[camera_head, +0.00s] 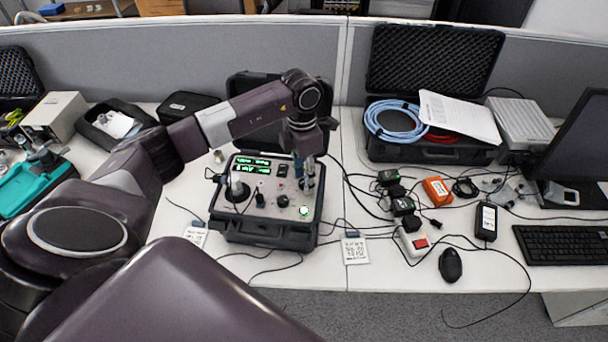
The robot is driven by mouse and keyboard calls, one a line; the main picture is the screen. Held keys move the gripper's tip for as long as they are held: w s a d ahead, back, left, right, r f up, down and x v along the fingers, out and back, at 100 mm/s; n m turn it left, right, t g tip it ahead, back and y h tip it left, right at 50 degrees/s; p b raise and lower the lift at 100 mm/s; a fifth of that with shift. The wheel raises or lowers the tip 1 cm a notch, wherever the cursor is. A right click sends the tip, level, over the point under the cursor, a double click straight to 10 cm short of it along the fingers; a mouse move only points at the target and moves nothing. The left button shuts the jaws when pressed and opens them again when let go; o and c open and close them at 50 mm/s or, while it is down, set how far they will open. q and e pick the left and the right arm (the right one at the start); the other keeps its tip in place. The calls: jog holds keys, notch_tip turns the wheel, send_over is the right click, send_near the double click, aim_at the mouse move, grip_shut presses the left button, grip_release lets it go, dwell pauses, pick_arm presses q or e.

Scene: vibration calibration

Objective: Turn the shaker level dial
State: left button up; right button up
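The shaker unit is a dark case (265,236) on the desk with a light control panel, green lit displays (252,161), small knobs and a green lit round button (304,211). A dark knob (283,201) sits near the panel's middle, and another (260,199) is to its left. I cannot tell which one is the level dial. My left gripper (304,178) points down over the right part of the panel and hides what is under it. Its fingers are too small to tell whether they are apart or touching anything. My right gripper is not in view.
An open black case (425,150) with blue cable and papers stands at the back right. Small devices, a power strip (412,244), loose cables, a mouse (450,265) and a keyboard (565,245) fill the right side. A grey partition runs behind. A teal case (30,187) is at left.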

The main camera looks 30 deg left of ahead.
pick_arm(q)
grip_shut()
dwell(0.3)
jog(key=shift+w+f+m+b, duration=0.1)
jog(key=shift+f+m+b, duration=0.1)
jog(key=shift+m+b, duration=0.95)
jog(key=m+b, duration=0.3)
jog(key=shift+b, duration=0.3)
jog(key=m+b, duration=0.2)
jog(key=m, duration=0.1)
jog(key=shift+m+b, duration=0.35)
jog(key=shift+b, duration=0.05)
jog(key=shift+r+m+y+b, duration=0.15)
jog(key=shift+m+b, duration=0.5)
jog(key=shift+m, duration=0.45)
jog(key=shift+r+m+y+b, duration=0.15)
jog(key=shift+m+b, duration=0.45)
jog(key=shift+m, duration=0.5)
